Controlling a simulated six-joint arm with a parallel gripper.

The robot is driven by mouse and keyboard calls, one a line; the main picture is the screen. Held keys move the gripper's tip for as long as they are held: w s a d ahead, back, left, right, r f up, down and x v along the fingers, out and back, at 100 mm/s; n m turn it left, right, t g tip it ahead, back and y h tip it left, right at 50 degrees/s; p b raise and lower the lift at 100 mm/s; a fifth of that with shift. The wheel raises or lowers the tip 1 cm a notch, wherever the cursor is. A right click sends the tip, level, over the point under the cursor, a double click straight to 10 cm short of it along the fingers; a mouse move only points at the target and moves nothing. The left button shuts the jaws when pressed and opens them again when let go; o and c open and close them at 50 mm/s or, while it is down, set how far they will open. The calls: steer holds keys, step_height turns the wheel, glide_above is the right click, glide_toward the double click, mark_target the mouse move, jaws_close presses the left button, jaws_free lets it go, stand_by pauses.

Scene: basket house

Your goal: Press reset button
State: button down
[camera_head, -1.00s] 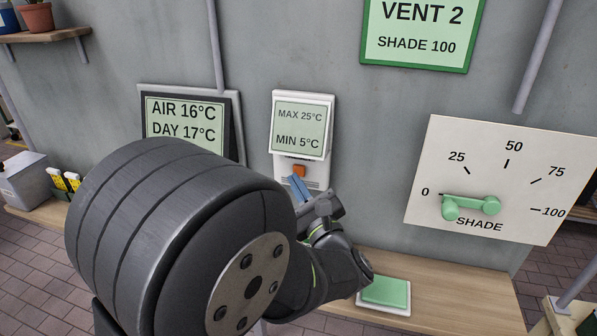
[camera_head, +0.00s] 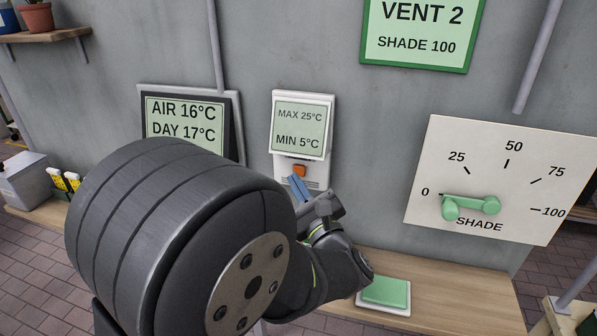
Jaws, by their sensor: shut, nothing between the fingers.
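The white max/min unit (camera_head: 301,98) hangs on the grey wall, its screen reading MAX 25°C and MIN 5°C. A small orange button (camera_head: 299,171) sits on its lower part, below the screen; I take it for the reset button. My gripper (camera_head: 297,182) is just below and in front of the button, its blue fingers together and empty. I cannot tell whether the fingertips touch the button. My dark arm covers the lower left and middle of the view and hides part of the bench.
A screen (camera_head: 185,118) reads AIR 16°C, DAY 17°C. A SHADE dial (camera_head: 480,220) has its green lever near 0. A green pad (camera_head: 386,291) lies on the wooden bench (camera_head: 450,295). A sign (camera_head: 421,30) reads VENT 2, SHADE 100. A grey box (camera_head: 22,181) stands at left.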

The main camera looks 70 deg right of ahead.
steer(key=shift+d, duration=0.15)
steer(key=shift+d, duration=0.3)
steer(key=shift+d, duration=0.45)
stand_by(0.7)
stand_by(0.3)
steer(key=shift+a, duration=0.9)
steer(key=shift+a, duration=2.5)
steer(key=shift+d, duration=0.1)
